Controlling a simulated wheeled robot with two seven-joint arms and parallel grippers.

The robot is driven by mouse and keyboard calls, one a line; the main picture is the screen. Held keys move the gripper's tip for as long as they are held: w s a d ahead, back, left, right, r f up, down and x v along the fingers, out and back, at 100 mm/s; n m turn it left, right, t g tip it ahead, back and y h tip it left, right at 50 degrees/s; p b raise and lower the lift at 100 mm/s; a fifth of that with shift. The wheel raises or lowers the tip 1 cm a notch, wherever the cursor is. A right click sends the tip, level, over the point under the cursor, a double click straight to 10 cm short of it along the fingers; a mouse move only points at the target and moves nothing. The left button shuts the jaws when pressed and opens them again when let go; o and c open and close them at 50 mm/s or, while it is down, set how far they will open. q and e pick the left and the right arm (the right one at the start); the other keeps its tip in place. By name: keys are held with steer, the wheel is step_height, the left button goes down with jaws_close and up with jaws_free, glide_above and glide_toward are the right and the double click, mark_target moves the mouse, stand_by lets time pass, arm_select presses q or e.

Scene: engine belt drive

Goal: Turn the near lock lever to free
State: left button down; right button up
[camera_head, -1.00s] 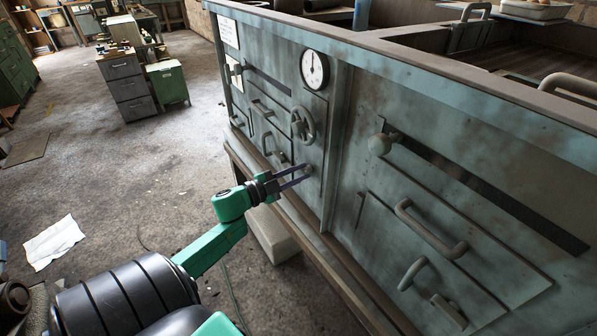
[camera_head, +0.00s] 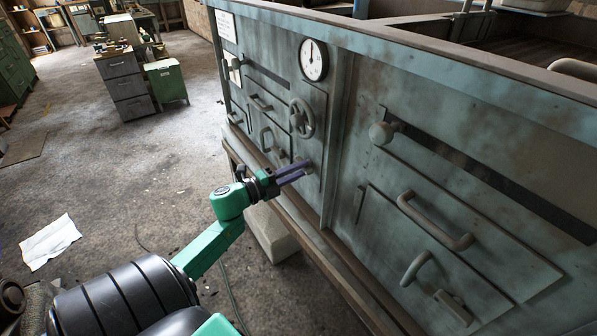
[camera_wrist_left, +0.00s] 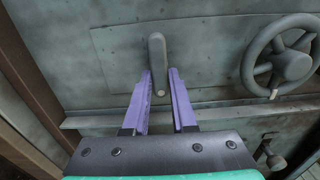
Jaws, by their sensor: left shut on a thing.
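My left gripper (camera_head: 304,168) is at the teal metal cabinet front, below the handwheel (camera_head: 301,118). In the left wrist view, the purple fingers of the left gripper (camera_wrist_left: 160,76) stand either side of the lower end of a grey lock lever (camera_wrist_left: 157,60). The gripper is shut on this lever. The lever runs nearly straight up in that view, against a flat plate. The handwheel also shows at the right of the wrist view (camera_wrist_left: 284,62). In the head view the lever is mostly hidden by the fingertips. My right gripper is not in view.
A round gauge (camera_head: 313,60) sits above the handwheel. The right panel carries a round knob (camera_head: 380,133) by a dark slot, a long bar handle (camera_head: 434,222) and smaller handles. A pale block (camera_head: 271,232) lies on the floor under the cabinet. Open floor is at left.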

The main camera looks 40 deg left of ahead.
arm_select(q)
steer(key=shift+f, duration=0.1)
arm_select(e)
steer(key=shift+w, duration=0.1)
arm_select(q)
steer(key=c, duration=0.7)
jaws_free()
steer(key=shift+s, duration=0.1)
steer(key=v, duration=1.4)
steer(key=shift+s+p, duration=0.2)
steer(key=shift+p, duration=0.15)
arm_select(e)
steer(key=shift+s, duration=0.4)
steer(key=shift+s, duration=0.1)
